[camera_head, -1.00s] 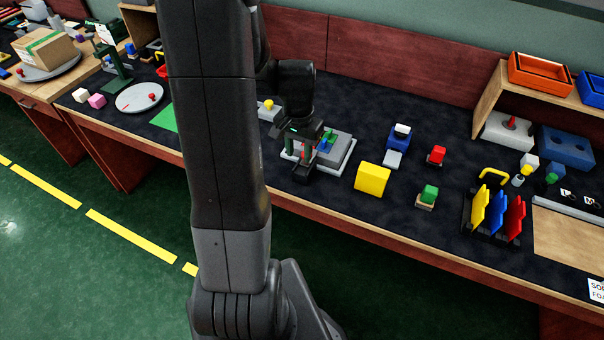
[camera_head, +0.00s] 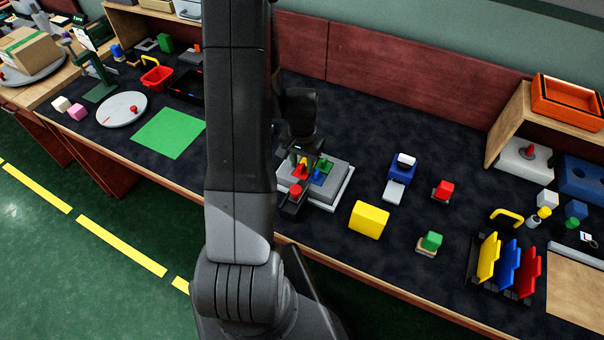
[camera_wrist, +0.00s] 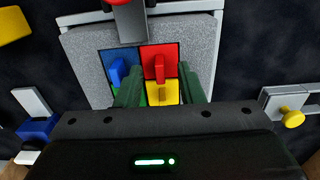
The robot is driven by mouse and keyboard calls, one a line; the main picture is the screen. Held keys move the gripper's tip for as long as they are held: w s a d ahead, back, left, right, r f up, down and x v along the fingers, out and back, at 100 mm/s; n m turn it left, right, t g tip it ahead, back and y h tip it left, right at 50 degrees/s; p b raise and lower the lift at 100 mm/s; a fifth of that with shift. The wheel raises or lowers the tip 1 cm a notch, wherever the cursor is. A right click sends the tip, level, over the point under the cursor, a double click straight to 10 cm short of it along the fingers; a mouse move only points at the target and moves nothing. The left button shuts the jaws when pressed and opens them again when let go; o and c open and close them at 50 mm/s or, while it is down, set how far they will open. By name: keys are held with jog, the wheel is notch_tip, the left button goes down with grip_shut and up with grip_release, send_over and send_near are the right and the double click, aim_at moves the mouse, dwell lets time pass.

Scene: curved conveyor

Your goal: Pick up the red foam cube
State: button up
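My gripper (camera_head: 298,180) is over a grey board (camera_head: 338,190), well left of that block. In the wrist view, its two dark green fingers (camera_wrist: 162,88) are apart over the board's coloured pieces. A red piece (camera_wrist: 158,60) and a yellow piece (camera_wrist: 163,92) show between the fingers, with a blue piece (camera_wrist: 117,70) at left. No held object shows.
A rack of yellow, blue and red plates (camera_head: 507,268) stands front right. A wooden shelf (camera_head: 512,105) stands back right. Bare dark table lies behind the board.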

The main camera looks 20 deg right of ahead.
jog(key=shift+c, duration=0.4)
grip_shut()
